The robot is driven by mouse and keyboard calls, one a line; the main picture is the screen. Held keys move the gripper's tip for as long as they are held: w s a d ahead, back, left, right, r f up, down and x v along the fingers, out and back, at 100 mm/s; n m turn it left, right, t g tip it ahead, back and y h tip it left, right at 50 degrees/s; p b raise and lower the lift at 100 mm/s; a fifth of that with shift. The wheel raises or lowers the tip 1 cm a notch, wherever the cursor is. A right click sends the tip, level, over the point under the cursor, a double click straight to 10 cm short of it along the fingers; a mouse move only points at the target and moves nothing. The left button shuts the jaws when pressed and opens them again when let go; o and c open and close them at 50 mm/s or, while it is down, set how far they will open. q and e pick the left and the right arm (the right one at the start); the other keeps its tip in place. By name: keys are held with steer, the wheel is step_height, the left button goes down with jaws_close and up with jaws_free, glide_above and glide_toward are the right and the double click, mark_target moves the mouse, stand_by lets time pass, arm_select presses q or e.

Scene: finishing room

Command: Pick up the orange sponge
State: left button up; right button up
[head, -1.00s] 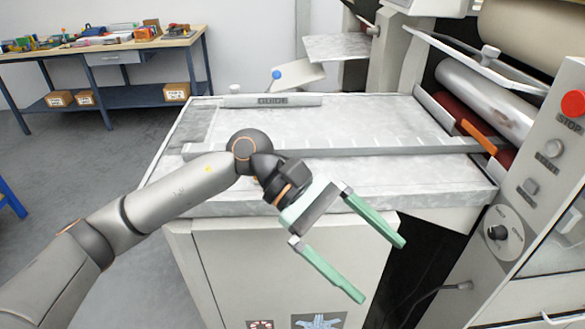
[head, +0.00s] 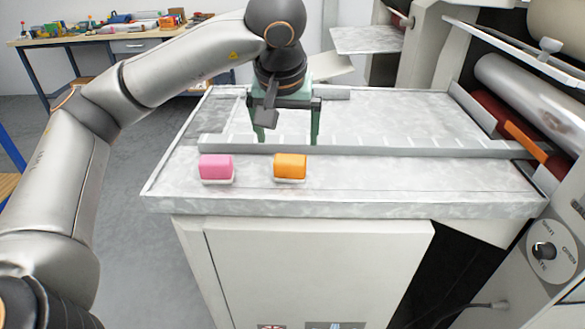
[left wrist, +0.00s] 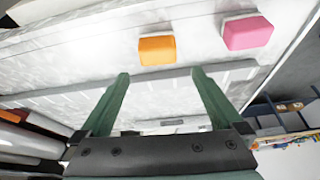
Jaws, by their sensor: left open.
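The orange sponge (head: 290,165) sits on the near strip of the machine's grey feed table (head: 380,180), in front of the raised guide bar. It also shows in the left wrist view (left wrist: 157,50), beyond and between my fingertips. My left gripper (head: 286,138) is open and empty, pointing down above the table behind the sponge, on the far side in the head view. It also shows in the left wrist view (left wrist: 160,76). No contact with the sponge shows. My right gripper is in neither view.
A pink sponge (head: 216,168) sits to the left of the orange one, with a gap between them. The guide bar (head: 400,150) runs across the table behind both. Rollers and a control panel (head: 545,250) stand at the right. A workbench (head: 120,45) stands at the back left.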

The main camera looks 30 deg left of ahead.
mark_target(290, 158)
arm_select(q)
steer(key=x, duration=0.3)
steer(key=shift+d, duration=0.1)
steer(key=x, duration=0.5)
steer(key=shift+s+d+f, duration=0.2)
steer(key=shift+f, duration=0.05)
steer(key=c, duration=1.2)
steer(key=shift+r, duration=0.15)
steer(key=shift+c, duration=0.2)
steer(key=shift+r, duration=0.3)
step_height(290, 158, up, 2)
steer(key=shift+r, duration=0.1)
steer(key=s+d+r+p, duration=0.1)
steer(key=s+d+r, duration=0.6)
steer(key=s+r, duration=0.3)
steer(key=shift+s+d, duration=0.4)
steer(key=shift+s, duration=0.45)
